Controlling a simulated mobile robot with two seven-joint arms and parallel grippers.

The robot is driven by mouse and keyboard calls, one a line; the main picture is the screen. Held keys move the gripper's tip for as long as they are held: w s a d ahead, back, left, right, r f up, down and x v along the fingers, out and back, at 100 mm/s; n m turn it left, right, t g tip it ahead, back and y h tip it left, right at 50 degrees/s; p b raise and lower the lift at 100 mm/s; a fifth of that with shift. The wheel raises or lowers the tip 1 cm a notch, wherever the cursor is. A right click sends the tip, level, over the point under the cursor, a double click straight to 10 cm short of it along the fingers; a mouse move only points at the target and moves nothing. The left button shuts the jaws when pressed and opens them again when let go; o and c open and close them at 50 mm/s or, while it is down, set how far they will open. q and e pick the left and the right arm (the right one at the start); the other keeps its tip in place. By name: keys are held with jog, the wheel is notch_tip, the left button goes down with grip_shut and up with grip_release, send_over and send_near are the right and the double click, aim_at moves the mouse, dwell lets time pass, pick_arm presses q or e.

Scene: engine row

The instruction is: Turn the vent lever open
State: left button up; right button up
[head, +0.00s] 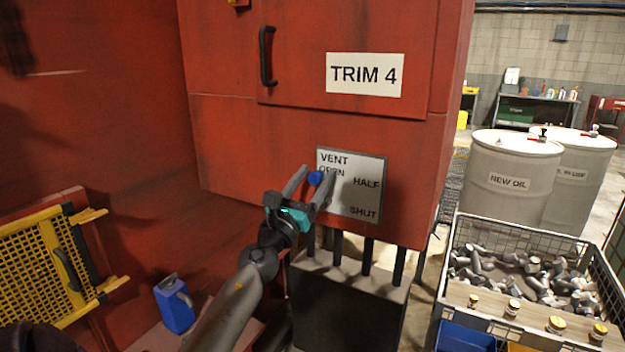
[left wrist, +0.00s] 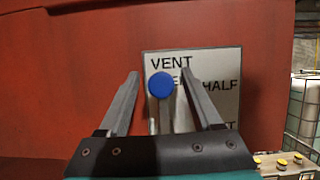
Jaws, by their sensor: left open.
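The vent plate (head: 351,187) is on the red cabinet's lower face, marked VENT, OPEN, HALF and SHUT. The vent lever's round blue knob (head: 315,178) lies over the OPEN label. In the left wrist view the knob (left wrist: 160,85) partly covers that word, and a grey stem shows below it. My left gripper (head: 316,171) is open, its two fingers pointing at the plate, one on each side of the knob. Gaps show between knob and fingers (left wrist: 160,74) in the left wrist view. The lever's pivot is hidden. My right gripper is not in view.
The red cabinet (head: 225,140) has a black handle (head: 267,56) and a TRIM 4 label above the plate. Dark pipes (head: 367,257) stand below it. A wire crate of metal parts (head: 445,262) and drums (head: 510,180) are at right. A blue jug (head: 174,304) stands lower left.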

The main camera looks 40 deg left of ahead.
pick_arm(q)
jog(key=shift+s, duration=0.1)
jog(key=b+v, duration=0.5)
jog(key=v, duration=1)
